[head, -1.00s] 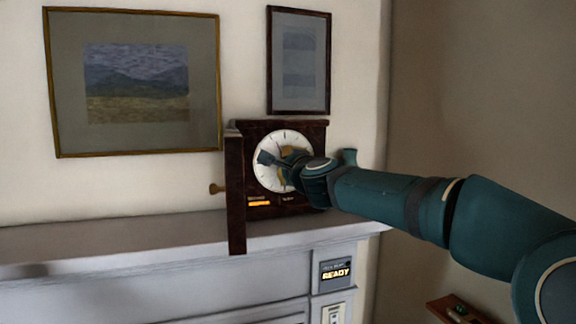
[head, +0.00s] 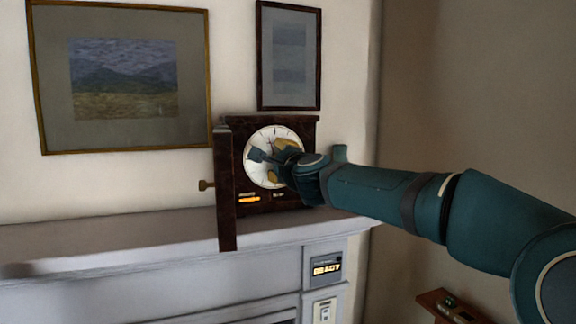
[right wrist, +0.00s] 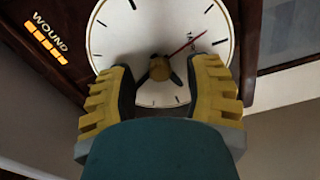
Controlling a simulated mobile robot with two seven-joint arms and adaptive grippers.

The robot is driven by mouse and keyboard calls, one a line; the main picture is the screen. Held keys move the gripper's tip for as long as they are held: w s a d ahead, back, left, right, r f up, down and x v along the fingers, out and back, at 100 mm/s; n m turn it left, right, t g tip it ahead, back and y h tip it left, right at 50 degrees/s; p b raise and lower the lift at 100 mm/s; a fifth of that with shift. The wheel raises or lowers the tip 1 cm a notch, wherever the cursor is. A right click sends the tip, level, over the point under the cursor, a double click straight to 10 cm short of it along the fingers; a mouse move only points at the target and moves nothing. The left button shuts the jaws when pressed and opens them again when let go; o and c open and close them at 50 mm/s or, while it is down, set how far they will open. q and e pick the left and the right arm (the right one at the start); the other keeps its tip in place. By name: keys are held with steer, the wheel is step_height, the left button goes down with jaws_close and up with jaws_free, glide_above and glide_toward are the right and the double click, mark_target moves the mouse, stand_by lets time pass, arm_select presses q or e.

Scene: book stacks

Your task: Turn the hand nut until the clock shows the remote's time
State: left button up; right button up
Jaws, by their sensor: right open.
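A dark wooden clock (head: 226,180) stands on the mantel with its front open at the left. Its white dial (head: 262,180) is partly covered by my right gripper (head: 272,160). In the right wrist view my right gripper (right wrist: 163,78) is open, with one yellow-and-black finger on each side of the brass hand nut (right wrist: 160,71) at the dial's middle. I cannot tell whether the fingers touch it. A thin red hand (right wrist: 188,44) points to the upper right; dark hands show by the nut. No remote is clearly identifiable. My left gripper is out of view.
A lit WOUND indicator (right wrist: 47,38) is on the clock's front. A READY display (head: 326,266) is on the mantel's front face. Two framed pictures hang above, and a small wooden shelf (head: 433,299) with small items is at lower right.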

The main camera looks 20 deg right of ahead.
steer(key=s, duration=1.1)
steer(key=shift+d, duration=0.2)
steer(key=shift+s, duration=0.1)
